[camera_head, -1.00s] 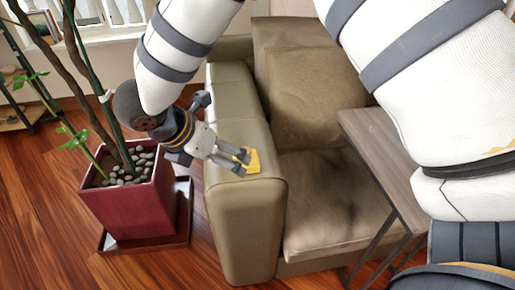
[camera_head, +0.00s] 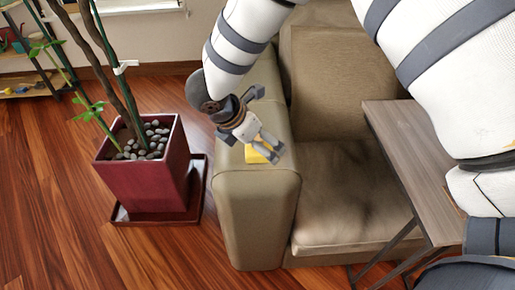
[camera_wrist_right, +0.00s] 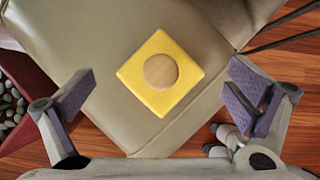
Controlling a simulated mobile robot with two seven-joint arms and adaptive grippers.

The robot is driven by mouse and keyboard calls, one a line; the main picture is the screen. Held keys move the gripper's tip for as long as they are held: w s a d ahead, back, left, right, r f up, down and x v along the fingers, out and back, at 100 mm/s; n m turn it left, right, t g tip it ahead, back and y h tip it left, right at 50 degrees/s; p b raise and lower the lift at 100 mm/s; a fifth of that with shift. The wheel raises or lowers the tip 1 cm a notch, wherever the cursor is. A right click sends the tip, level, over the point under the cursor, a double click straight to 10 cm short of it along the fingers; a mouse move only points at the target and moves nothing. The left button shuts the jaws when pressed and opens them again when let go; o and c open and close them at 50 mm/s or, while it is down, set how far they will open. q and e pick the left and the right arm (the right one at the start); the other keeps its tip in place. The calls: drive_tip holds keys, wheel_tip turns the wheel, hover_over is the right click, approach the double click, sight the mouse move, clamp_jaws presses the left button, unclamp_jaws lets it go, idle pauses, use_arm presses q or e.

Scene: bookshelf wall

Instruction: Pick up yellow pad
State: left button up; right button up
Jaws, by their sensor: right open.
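The yellow pad (camera_head: 253,157) lies on the top of the sofa's armrest (camera_head: 245,205), near its front end. In the right wrist view it is a flat yellow square (camera_wrist_right: 160,102) with a round wooden disc (camera_wrist_right: 161,71) on its top. My right gripper (camera_head: 268,156) is above the pad and hides part of it in the head view. In the wrist view its two fingers are wide apart, one on each side of the pad in the picture, with nothing between their tips. My left gripper is not in view.
A red planter (camera_head: 140,185) with stones and a plant stands on a tray left of the sofa. The seat cushion (camera_head: 345,200) is right of the armrest. A wooden side table (camera_head: 400,150) stands farther right. The wooden floor (camera_head: 70,230) is clear at the front left.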

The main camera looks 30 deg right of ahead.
drive_tip(key=shift+x, duration=1)
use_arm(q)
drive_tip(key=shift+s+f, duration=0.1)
use_arm(e)
drive_tip(key=shift+r, duration=0.1)
drive_tip(key=c, duration=1.2)
drive_tip(key=shift+c, duration=0.2)
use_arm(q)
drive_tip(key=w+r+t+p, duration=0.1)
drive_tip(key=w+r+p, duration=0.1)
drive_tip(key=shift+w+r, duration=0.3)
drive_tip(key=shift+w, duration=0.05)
use_arm(e)
wheel_tip(320, 180, up, 18)
